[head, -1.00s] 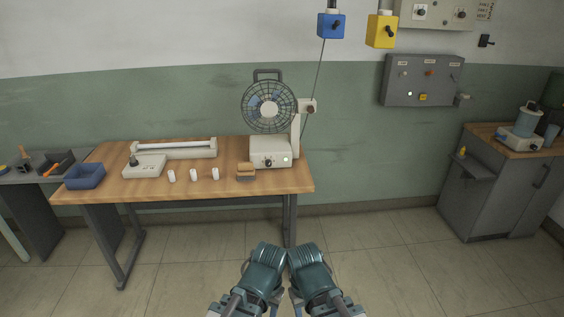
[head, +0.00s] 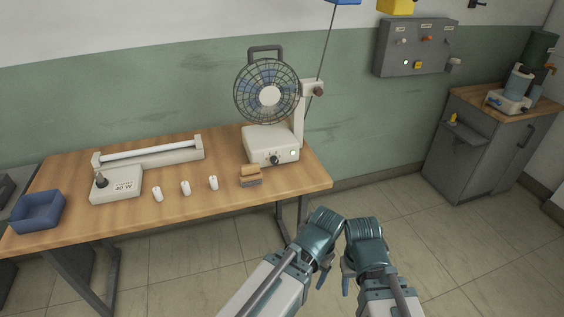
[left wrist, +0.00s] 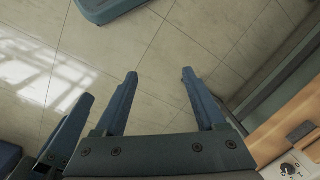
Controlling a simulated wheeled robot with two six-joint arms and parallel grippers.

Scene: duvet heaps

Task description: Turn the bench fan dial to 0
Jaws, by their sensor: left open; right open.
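The bench fan (head: 268,95) stands at the back right of the wooden bench, with a caged head and a cream base (head: 262,143). Its dark dial (head: 275,160) is on the base's front face, beside a small lit lamp (head: 292,154). The dial's setting is too small to read. The dial also shows at the lower right edge of the left wrist view (left wrist: 289,169). My left gripper (left wrist: 160,75) is open and empty, its fingers over floor. My right gripper (head: 346,283) is open, beside the left one. Both are in front of the bench, apart from the fan.
A sponge-like block (head: 250,175) lies in front of the fan base. Several white pieces (head: 185,187), a 40 W box (head: 117,187), a tube lamp (head: 150,152) and a blue bin (head: 38,211) occupy the bench (head: 290,184). A cable hangs behind the fan. Floor to the right is open.

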